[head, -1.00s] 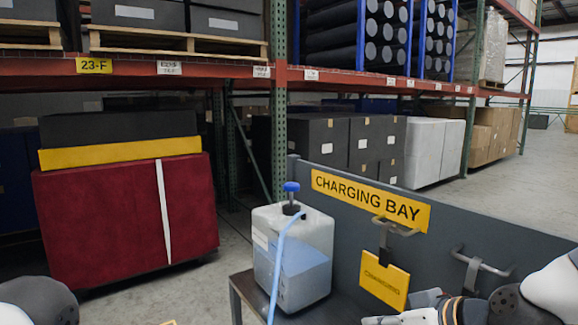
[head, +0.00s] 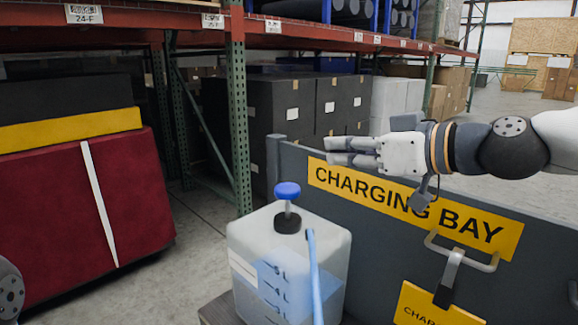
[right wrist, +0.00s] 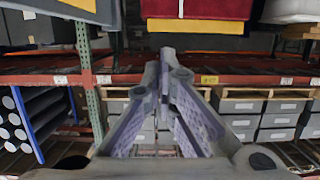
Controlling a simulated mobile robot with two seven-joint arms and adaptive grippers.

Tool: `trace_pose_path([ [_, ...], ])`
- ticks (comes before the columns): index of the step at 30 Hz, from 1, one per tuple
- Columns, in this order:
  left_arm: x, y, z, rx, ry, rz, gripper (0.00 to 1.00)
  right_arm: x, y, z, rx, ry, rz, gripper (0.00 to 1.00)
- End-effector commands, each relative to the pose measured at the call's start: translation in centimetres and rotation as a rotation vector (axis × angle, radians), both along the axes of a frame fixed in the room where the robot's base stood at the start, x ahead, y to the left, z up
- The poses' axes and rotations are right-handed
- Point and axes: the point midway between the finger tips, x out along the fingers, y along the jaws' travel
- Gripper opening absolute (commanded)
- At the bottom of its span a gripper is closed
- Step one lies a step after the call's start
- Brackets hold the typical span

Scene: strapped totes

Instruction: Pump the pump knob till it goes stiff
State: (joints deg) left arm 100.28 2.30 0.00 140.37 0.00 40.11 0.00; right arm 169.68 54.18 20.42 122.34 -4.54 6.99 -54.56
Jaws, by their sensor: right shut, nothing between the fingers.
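The blue pump knob (head: 287,190) stands up on a short rod from the black cap of a translucent white tank (head: 330,252) in the head view. A light blue hose (head: 314,275) runs down the tank's front. My right gripper (head: 333,151) is shut and empty. In the picture it is above and to the right of the knob, apart from it, with its fingers pointing left. The right wrist view shows its fingers (right wrist: 164,75) meeting at the tips, with shelving beyond. My left gripper is not in view.
The tank rests on a bench (head: 218,310). A red strapped load (head: 60,215) stands left, with open floor between.

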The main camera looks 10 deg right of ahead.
Motion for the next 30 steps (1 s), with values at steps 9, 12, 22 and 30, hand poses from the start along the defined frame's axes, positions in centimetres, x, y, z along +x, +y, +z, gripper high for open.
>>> trace_pose_path([
  [9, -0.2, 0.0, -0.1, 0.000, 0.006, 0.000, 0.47, 0.7, 0.4, -0.4, -0.003, 0.004, -0.001, 0.00],
  [12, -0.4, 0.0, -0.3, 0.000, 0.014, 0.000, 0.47, 2.1, 1.4, -1.1, -0.004, 0.008, 0.001, 0.00],
  [22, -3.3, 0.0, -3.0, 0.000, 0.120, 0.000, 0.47, 8.2, 5.3, -3.5, -0.002, 0.016, -0.001, 0.00],
  [30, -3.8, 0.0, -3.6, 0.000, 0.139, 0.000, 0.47, 8.1, 5.4, -6.3, 0.001, 0.007, -0.001, 0.00],
])
